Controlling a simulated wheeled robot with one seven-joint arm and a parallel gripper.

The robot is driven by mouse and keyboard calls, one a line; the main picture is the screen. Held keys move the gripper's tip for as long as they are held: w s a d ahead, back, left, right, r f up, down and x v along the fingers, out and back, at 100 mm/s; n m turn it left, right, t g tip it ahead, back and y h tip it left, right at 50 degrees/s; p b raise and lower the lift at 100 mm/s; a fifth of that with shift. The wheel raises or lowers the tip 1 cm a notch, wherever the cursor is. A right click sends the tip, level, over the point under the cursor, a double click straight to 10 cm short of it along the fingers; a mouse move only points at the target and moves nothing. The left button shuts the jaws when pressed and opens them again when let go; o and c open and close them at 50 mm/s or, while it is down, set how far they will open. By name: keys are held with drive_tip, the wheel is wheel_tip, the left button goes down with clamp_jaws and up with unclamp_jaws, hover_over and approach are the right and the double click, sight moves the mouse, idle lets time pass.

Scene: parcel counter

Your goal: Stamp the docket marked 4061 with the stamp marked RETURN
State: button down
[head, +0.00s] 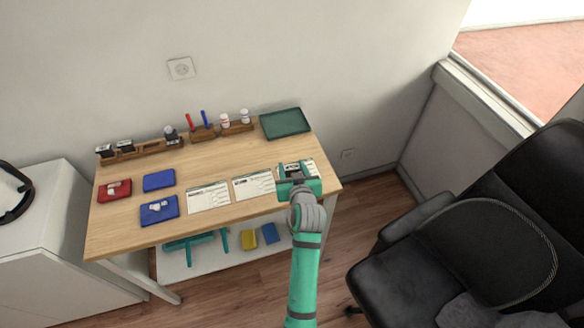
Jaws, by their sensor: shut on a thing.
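My gripper (296,180) is over the right-hand docket (311,168) and covers much of it. It is shut on a dark stamp with a pale label (292,168), mostly hidden by the jaws; I cannot read the label or tell whether it touches the paper. Two more white dockets lie on the table, the left docket (208,197) and the middle docket (254,187). Their numbers are too small to read. A wooden rack (140,150) at the back left holds several dark stamps, with an empty stretch in its middle.
The wooden table (215,165) also bears a red pad (104,194), two blue pads, the rear one (159,180) and the front one (153,218), a pen holder (202,135), small bottles (224,118) and a green tray (285,123). A black chair (470,240) stands at right.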

drive_tip(key=shift+f, duration=0.5)
idle(0.4)
drive_tip(key=shift+r, duration=3.15)
